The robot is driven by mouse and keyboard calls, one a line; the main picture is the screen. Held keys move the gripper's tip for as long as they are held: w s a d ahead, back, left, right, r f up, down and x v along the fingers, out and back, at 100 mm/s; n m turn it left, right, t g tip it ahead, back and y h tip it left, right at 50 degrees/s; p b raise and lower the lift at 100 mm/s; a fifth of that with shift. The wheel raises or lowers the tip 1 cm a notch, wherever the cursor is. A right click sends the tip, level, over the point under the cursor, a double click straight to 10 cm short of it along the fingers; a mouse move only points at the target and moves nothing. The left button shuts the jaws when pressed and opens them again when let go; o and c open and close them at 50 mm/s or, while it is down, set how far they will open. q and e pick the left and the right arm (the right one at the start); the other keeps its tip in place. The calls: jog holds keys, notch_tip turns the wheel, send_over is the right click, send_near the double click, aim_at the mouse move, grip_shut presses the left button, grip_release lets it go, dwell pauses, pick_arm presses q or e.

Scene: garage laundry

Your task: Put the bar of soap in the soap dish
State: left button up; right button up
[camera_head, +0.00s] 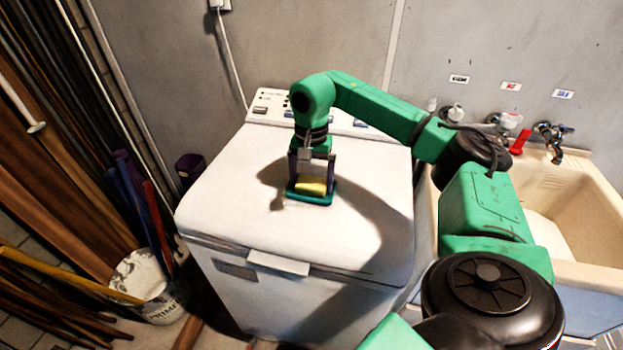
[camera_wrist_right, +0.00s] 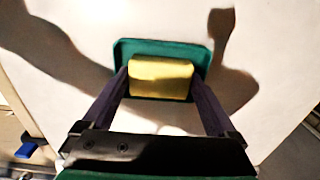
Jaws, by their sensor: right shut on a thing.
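The yellow bar of soap (camera_head: 311,188) is between the fingers of my right gripper (camera_head: 312,182), which is shut on it. In the right wrist view the soap (camera_wrist_right: 160,78) sits between the two dark fingertips of the gripper (camera_wrist_right: 160,88). The green soap dish (camera_head: 318,201) lies on the white washer lid, directly under the soap. In the wrist view its green rim (camera_wrist_right: 150,45) shows behind and beside the soap. I cannot tell whether the soap touches the dish floor. My left gripper is not in view.
The white washer (camera_head: 235,205) has a wide clear lid around the dish, with a control panel at the back. A beige sink (camera_head: 590,225) with taps stands to the right. A paint bucket (camera_head: 147,285) and leaning boards (camera_head: 60,150) are at the left.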

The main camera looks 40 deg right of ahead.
aim_at(311, 181)
jog(key=shift+f, duration=0.1)
jog(key=o, duration=1.1)
jog(key=shift+r, duration=0.25)
notch_tip(311, 181, up, 8)
jog(key=shift+a+f, duration=0.1)
jog(key=shift+f, duration=0.05)
notch_tip(311, 181, up, 4)
jog(key=shift+r+p, duration=0.1)
jog(key=shift+p, duration=0.6)
